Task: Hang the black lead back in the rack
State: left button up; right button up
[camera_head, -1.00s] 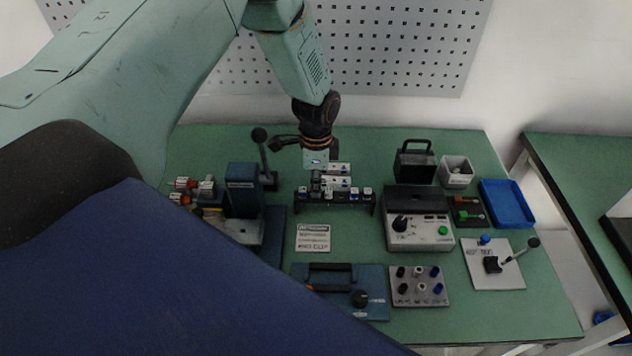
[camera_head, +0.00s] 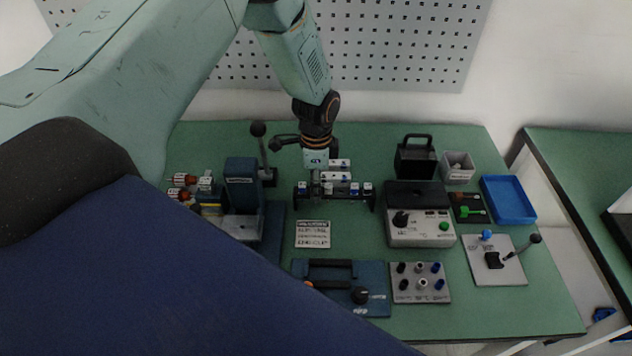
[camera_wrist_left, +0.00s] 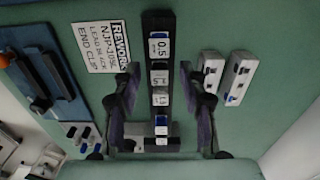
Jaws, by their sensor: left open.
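The rack (camera_head: 350,199) is a dark bar on short feet on the green bench, with several small white and blue labelled pieces along it. In the left wrist view the rack (camera_wrist_left: 159,46) runs up the middle, with labels such as 0.5. My left gripper (camera_head: 316,180) is over the left part of the rack, pointing down. In the wrist view its two fingers (camera_wrist_left: 158,88) are spread apart on either side of the bar, with nothing seen gripped. I cannot make out the black lead as a separate thing. My right gripper is not in view.
A white card (camera_head: 312,234), reading REWORK and LEAD BLACK, lies in front of the rack. Two white blocks (camera_wrist_left: 238,78) lie beside the rack. A blue lever press (camera_head: 243,190) stands left, a grey control box (camera_head: 418,230) right. A blue tray (camera_head: 509,200) is further right.

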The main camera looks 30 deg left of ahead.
pick_arm(q)
notch_tip(320, 180, up, 12)
dwell(0.6)
dwell(0.8)
jog(key=shift+s, duration=0.1)
